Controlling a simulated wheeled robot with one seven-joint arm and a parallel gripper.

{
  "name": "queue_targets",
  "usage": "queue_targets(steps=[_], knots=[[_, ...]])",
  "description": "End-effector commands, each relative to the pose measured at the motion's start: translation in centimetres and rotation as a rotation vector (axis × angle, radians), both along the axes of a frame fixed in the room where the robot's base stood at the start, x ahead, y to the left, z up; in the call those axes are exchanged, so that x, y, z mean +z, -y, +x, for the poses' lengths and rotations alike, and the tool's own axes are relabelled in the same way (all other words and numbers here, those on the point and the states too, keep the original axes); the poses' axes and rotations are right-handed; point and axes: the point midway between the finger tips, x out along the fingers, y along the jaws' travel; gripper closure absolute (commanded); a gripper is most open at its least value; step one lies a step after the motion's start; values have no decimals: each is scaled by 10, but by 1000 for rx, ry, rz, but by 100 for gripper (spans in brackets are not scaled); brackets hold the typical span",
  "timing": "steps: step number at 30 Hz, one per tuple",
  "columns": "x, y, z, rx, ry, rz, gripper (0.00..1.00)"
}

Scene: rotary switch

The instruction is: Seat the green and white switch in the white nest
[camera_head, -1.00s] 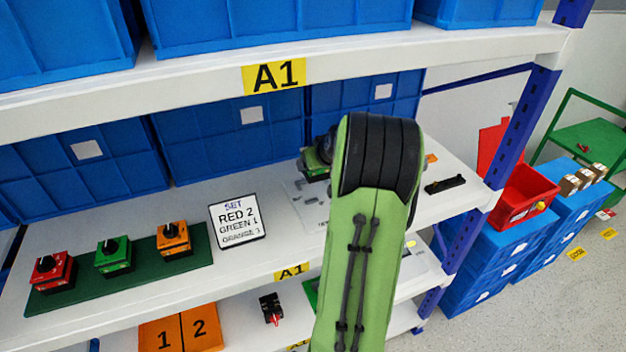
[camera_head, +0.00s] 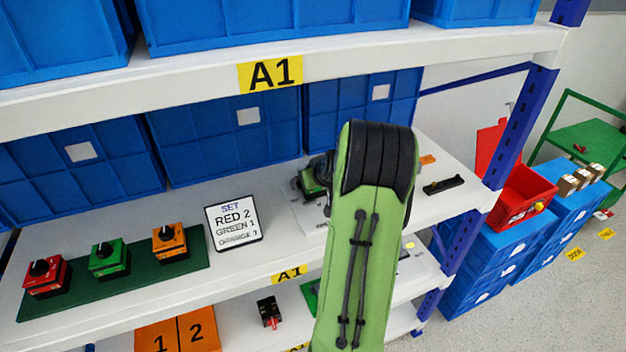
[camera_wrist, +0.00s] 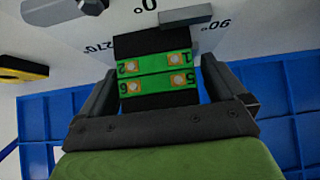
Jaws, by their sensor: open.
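A black block with two green bands and pale screw terminals numbered 1, 2, 5 and 6, which I take as the switch (camera_wrist: 156,80), is in the middle of the wrist view. My gripper (camera_wrist: 165,88) is open, with one dark finger on each side of the block. A small gap shows at the right finger; contact at the left is unclear. A white board (camera_wrist: 85,35) with angle marks 0, 90 and 270 lies beyond the block. Grey pieces stand on it, one a bar (camera_wrist: 187,16) near the block. I cannot make out the nest or whether the block sits in it.
In the head view my arm hides most of the work spot. Red (camera_head: 46,275), green (camera_head: 109,259) and orange (camera_head: 169,244) switches stand on a green base at left. A set sign (camera_head: 233,223) stands beside them. The upper shelf (camera_head: 200,90) overhangs; blue bins line the back.

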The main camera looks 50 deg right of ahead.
Motion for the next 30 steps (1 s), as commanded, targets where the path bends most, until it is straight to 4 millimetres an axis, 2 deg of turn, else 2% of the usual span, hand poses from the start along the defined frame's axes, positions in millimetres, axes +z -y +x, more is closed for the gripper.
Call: queue_targets(steps=[6,15,21,28,30], knots=[[8,-1,-2,-1,1,-2,2],[62,-28,-50,-4,1,-5,2],[85,-41,-70,-1,0,-2,2],[89,-46,-72,5,-1,0,2],[93,-62,-64,32,-14,2,2]])
